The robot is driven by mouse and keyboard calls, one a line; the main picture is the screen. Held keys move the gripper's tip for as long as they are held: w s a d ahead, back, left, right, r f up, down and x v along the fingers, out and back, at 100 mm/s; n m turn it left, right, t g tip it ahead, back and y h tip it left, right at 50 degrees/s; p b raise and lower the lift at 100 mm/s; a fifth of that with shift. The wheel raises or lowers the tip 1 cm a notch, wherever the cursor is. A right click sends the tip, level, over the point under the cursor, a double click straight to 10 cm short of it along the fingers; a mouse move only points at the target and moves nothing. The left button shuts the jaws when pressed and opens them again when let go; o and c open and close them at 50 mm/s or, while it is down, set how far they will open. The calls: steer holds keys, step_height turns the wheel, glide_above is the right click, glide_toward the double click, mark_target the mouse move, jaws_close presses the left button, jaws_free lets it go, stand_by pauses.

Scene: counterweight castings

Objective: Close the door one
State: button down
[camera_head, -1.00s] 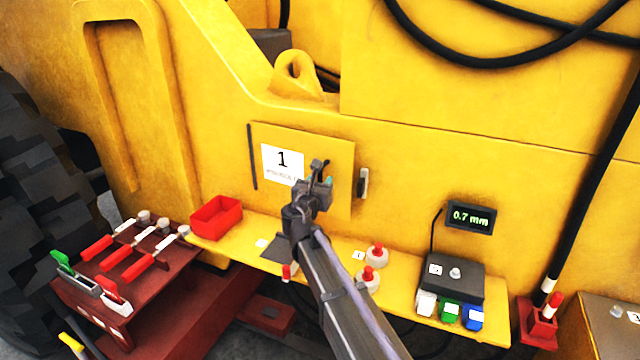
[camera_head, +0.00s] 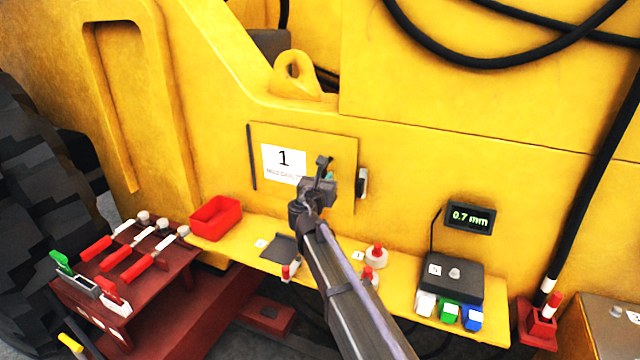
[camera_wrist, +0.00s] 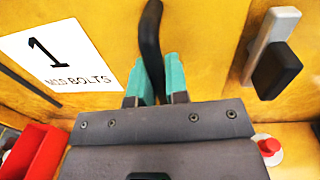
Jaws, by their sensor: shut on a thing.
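Door one (camera_head: 270,135) is a yellow panel with a white "1" label (camera_head: 284,163) and a dark hinge strip at its left edge. It lies nearly flush with the yellow machine wall; I cannot tell whether a small gap is left. My gripper (camera_head: 327,176) is at the door's right part. In the wrist view, the teal fingertips (camera_wrist: 158,82) are shut on the black door handle (camera_wrist: 150,35). A grey latch with a black knob (camera_wrist: 275,65) is on the right, apart from my gripper; it also shows in the head view (camera_head: 361,183).
A gauge display (camera_head: 470,215) is on the right.

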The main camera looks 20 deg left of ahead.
steer(key=shift+w, duration=0.35)
steer(key=c, duration=1.1)
jaws_free()
steer(key=shift+d, duration=0.1)
steer(key=shift+c, duration=0.2)
steer(key=s, duration=1)
steer(key=shift+s+d, duration=0.3)
steer(key=shift+s, duration=0.1)
